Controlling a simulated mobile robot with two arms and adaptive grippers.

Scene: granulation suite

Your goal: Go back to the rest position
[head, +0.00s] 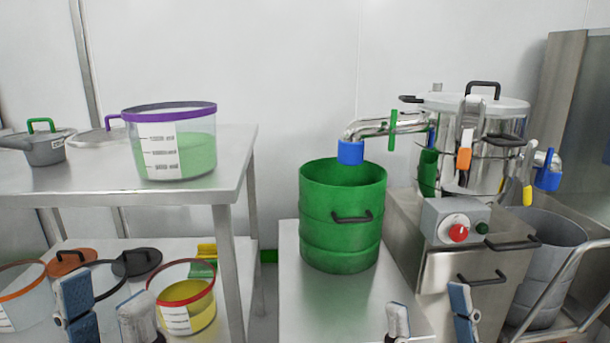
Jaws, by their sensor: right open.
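My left gripper (106,310) shows at the bottom left, its two blue-and-white fingers spread apart with nothing between them. It appears in front of the lower shelf of the left table. My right gripper (431,314) shows at the bottom right, its two fingers also apart and empty. It appears in front of the grey machine's front and the edge of the low bench. Only the finger ends of both grippers show; the rest of both arms is out of frame.
A steel table (215,175) at left bears a clear tub (200,155) of green material. Its lower shelf holds a yellow-filled tub (190,312). A green drum (340,235) stands on a low bench (300,310) below a blue-ended spout (350,152). The granulator (425,290) stands right, beside a grey bin (555,240).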

